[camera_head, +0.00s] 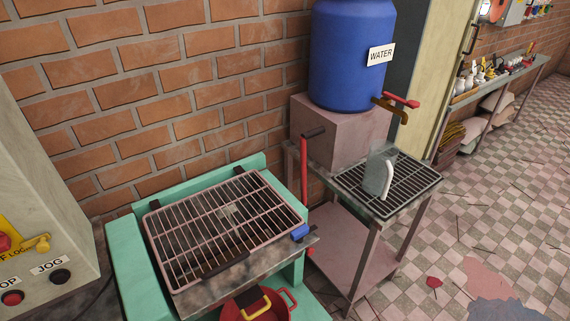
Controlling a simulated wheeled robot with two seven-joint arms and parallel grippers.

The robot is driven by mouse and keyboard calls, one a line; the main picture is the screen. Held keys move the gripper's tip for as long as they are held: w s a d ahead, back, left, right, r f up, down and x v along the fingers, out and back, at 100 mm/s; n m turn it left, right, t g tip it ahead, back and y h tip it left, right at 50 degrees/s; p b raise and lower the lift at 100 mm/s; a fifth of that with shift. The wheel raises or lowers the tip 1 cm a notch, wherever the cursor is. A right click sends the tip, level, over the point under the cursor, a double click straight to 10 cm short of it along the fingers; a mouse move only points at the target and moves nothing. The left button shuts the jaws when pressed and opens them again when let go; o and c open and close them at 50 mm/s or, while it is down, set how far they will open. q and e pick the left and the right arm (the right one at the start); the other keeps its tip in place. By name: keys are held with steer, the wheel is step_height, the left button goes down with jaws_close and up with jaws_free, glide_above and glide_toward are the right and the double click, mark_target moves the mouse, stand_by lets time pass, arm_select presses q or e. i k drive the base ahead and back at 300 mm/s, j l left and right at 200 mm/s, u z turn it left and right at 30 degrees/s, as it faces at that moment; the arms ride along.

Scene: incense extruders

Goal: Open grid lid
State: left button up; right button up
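What lies under the bars is mostly hidden. Neither of my grippers shows in the head view.
A red lever (304,175) stands right of the lid. A control box (40,190) is at left. A red bucket (240,306) stands below the lid's front.

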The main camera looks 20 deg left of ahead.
mark_target(155, 204)
steer(key=j+u, duration=0.2)
steer(key=u, duration=1.25)
steer(key=j+u, duration=0.15)
steer(key=j, duration=0.4)
